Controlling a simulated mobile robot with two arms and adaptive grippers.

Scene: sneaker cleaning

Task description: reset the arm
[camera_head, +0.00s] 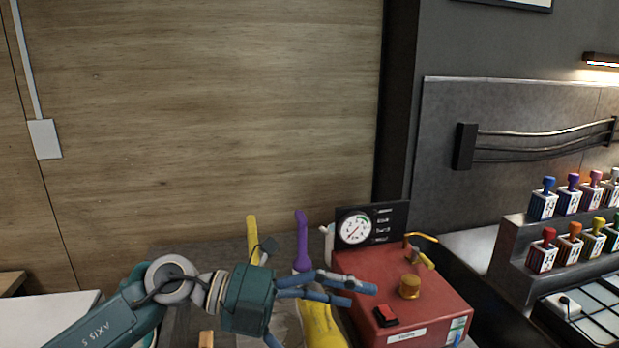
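My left arm comes in from the lower left. Its gripper (325,302) points right, with two blue fingers stretched out above and another finger lower down, spread away from them. Nothing shows between the fingers. The gripper is in front of a yellow object (321,325) and the left side of a red machine (430,290); whether it touches either I cannot tell. The lower finger is cut off by the bottom edge. My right arm and gripper are not in view.
A yellow upright handle (252,236) and a purple one (302,240) stand behind the gripper. The machine carries a round gauge (355,229). The wooden wall (200,120) is behind; space above the arm is clear.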

